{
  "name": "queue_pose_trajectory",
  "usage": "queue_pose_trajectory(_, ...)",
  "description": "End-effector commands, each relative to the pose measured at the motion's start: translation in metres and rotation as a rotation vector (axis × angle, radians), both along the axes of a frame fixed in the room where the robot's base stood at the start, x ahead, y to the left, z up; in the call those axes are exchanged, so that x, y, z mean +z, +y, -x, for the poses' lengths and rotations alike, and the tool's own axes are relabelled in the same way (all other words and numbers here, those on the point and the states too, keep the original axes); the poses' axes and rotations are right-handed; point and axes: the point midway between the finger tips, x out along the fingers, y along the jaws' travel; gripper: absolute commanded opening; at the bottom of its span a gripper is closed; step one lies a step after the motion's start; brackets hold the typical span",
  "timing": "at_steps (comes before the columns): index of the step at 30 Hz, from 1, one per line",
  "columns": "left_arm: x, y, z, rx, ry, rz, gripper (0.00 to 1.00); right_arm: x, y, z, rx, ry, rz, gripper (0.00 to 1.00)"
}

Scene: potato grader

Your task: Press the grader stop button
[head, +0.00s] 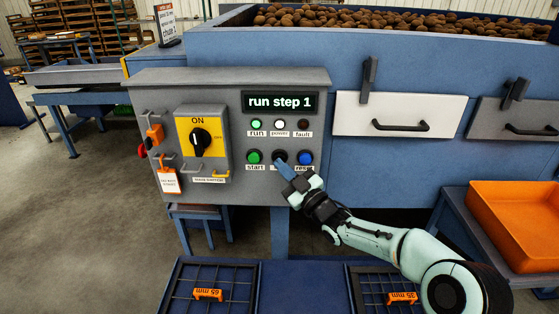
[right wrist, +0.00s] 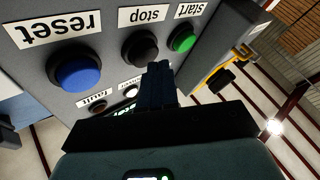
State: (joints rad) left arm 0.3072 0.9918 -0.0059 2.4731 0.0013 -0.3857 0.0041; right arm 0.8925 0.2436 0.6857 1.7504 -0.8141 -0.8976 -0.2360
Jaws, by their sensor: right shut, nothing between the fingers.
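The black stop button (head: 279,155) sits on the grey control panel (head: 240,185) between the green start button (head: 254,157) and the blue reset button (head: 305,158). My right gripper (head: 286,171) is shut and empty, its fingertips just in front of the stop button, covering its lower part and label. In the right wrist view the stop button (right wrist: 139,47) shows under its "stop" label, and the shut fingers (right wrist: 158,75) overlap its edge. I cannot tell whether they touch it. My left gripper is not in view.
A yellow ON switch (head: 202,140) and an orange padlock (head: 155,133) are at the panel's left. A white drawer (head: 385,112) and an orange crate (head: 520,235) lie to the right.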

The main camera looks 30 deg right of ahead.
Motion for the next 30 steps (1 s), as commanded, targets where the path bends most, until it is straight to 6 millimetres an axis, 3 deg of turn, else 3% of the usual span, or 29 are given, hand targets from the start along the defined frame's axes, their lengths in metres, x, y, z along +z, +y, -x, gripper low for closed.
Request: queue_pose_trajectory(30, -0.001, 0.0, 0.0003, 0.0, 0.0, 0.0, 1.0, 0.0002, -0.0035, -0.0055, -0.001, -0.001, 0.001, 0.0)
